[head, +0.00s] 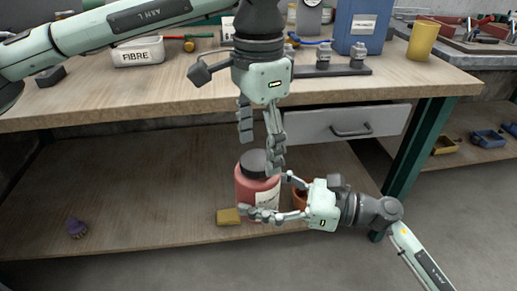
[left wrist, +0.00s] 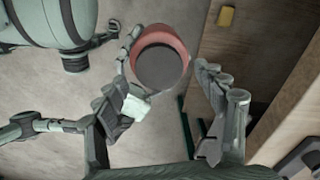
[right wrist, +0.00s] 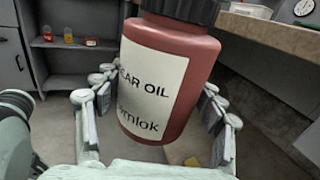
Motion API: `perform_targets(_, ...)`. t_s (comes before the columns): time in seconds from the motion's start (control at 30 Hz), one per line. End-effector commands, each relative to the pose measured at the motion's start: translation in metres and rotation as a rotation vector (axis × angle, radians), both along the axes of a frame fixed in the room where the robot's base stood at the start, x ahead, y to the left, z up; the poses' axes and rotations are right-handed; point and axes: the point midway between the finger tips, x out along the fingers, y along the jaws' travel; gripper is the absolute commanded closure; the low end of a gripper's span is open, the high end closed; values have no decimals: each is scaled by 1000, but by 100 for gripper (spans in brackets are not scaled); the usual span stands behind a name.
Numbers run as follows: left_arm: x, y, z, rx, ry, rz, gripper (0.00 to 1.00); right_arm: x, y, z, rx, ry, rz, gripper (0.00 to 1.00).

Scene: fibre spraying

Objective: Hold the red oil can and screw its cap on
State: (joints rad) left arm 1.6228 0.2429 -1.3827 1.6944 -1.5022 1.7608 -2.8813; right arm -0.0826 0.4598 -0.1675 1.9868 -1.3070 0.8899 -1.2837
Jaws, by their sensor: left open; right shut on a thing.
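The red oil can (head: 247,188) is upright, with a label reading "GEAR OIL" that shows in the right wrist view (right wrist: 150,85). My right gripper (head: 268,196) is shut on the can's body, with fingers on both sides. The can hangs in front of the lower shelf. The black cap (head: 253,162) sits on the can's top; I cannot tell how tightly. My left gripper (head: 261,146) is open, pointing down just above the cap, one finger in front of it. In the left wrist view the cap (left wrist: 160,67) lies beyond the open fingers, apart from them.
The workbench (head: 200,95) and its drawer (head: 345,125) are close behind my left gripper. A brown-orange pot (head: 299,196) is partly hidden behind my right gripper.

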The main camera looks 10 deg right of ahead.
Motion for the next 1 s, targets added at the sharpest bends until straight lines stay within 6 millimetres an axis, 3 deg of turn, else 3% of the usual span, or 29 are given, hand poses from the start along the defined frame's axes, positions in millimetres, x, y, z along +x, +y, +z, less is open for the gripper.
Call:
perform_targets(0.2,0,0,29,0,-1,0,29,0,0,1,2,-2,0,100)
perform_targets(0.63,0,0,32,2,1,50,32,0,0,1,2,-2,0,100)
perform_targets(0.77,0,0,33,1,0,232,32,0,0,1,2,-2,0,100)
perform_targets(1.0,0,1,37,-3,2,824,32,0,0,1,2,-2,0,100)
